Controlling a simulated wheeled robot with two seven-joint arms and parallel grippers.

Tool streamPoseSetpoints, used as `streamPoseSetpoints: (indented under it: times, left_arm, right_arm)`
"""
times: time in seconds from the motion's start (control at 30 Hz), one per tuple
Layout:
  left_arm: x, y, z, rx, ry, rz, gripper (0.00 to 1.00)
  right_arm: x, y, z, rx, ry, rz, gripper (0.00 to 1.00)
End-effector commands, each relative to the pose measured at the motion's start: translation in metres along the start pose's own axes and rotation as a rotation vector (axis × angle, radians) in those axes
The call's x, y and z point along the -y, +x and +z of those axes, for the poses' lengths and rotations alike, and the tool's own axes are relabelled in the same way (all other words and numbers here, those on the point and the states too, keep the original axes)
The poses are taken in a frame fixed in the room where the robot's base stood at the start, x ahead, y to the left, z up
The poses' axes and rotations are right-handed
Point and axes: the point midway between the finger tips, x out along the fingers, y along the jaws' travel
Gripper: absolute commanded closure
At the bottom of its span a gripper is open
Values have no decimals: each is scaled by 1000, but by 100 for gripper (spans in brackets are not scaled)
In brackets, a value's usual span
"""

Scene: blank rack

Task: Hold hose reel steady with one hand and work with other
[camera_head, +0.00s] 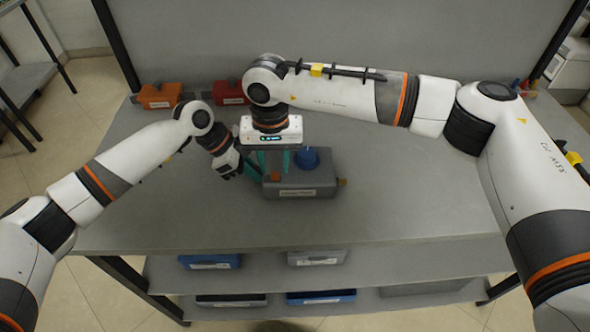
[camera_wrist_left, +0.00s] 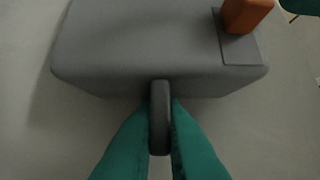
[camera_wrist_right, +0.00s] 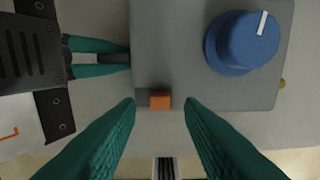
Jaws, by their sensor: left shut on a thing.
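No hose reel shows; a grey box (camera_head: 312,181) with a white front label stands on the bench. On its top are a blue knob (camera_wrist_right: 243,42) with a white mark and a small orange block (camera_wrist_right: 160,100) on a dark plate. My left gripper (camera_wrist_left: 160,118) is shut on a dark grey handle (camera_wrist_left: 159,130) at the box's left side. The right wrist view also shows this grip. My right gripper (camera_wrist_right: 159,104) is open and empty above the box, its fingertips on either side of the orange block. Whether they touch the box I cannot tell.
Orange (camera_head: 160,95) and red (camera_head: 230,92) bins stand at the back of the bench (camera_head: 420,200). A brass fitting (camera_wrist_right: 281,84) sticks out of the box's right side. Blue and grey bins fill the shelves below. The bench right of the box is clear.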

Motion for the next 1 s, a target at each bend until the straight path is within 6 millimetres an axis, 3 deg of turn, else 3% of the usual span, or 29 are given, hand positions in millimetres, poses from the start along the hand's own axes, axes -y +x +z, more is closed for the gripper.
streamPoseSetpoints:
  times: [0.5, 0.87, 0.9, 1.0]
  left_arm:
    - [0, 0, -1, -2, 0, -1, 100]
    - [0, 0, -1, -2, 0, -1, 100]
    - [0, 0, -1, -2, 0, -1, 89]
    - [0, 0, 0, -2, 0, -1, 73]
  right_arm:
    - [0, -42, 0, 1, 1, 0, 65]
    - [0, -48, 0, -1, 0, -1, 65]
    - [0, -48, 0, -1, 0, -1, 65]
    - [0, -48, 0, -1, 0, -1, 65]
